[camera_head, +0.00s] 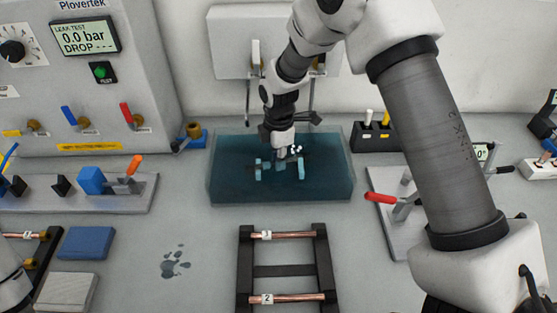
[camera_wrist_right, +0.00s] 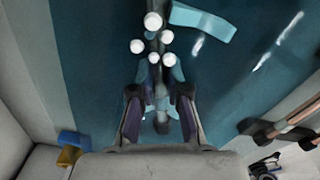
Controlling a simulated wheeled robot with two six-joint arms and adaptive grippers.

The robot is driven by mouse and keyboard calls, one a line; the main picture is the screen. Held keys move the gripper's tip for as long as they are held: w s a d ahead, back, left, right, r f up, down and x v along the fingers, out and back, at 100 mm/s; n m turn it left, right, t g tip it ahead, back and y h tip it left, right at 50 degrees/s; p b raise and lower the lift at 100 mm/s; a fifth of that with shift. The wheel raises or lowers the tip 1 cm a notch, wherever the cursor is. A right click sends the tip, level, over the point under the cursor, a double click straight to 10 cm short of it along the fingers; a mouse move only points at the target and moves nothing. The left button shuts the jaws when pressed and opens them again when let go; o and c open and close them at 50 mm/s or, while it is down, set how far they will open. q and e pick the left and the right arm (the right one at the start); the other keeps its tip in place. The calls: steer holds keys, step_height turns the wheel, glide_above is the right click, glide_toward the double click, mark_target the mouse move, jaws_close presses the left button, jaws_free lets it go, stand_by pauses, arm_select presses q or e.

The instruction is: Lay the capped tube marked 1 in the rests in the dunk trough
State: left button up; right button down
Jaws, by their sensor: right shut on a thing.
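The dunk trough (camera_head: 226,190) holds dark blue water, with light blue rests (camera_head: 262,166) in it; a rest also shows in the right wrist view (camera_wrist_right: 203,22). My right gripper (camera_head: 284,150) reaches down into the trough. It is shut on a dark, tube-like thing (camera_wrist_right: 161,122) between the rests, largely hidden by the fingers and water; I cannot read a mark on it. White bubbles (camera_wrist_right: 153,21) show beside it. At the left edge, a copper tube (camera_head: 24,236) with a brass end and a tag that looks like 1 lies on a dark rack. My left gripper is out of view.
A red-handled fixture (camera_head: 380,198) stands right of the trough, an orange-handled one (camera_head: 133,165) left. Bench around the wet patch (camera_head: 174,262) is clear.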

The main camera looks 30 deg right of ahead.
step_height(320, 180, up, 9)
steer(key=shift+f+b, duration=0.2)
steer(key=shift+b, duration=0.4)
steer(key=m+p, duration=0.1)
steer(key=p, duration=0.3)
steer(key=f+m+g+p, duration=0.1)
steer(key=p, duration=0.3)
steer(key=s+m+g+p, duration=0.1)
steer(key=p, duration=0.3)
steer(key=shift+s+a+f+m, duration=0.1)
steer(key=shift+a+f+m, duration=0.2)
steer(key=shift+f+b, duration=1.15)
steer(key=shift+f, duration=2)
steer(key=shift+f, duration=0.25)
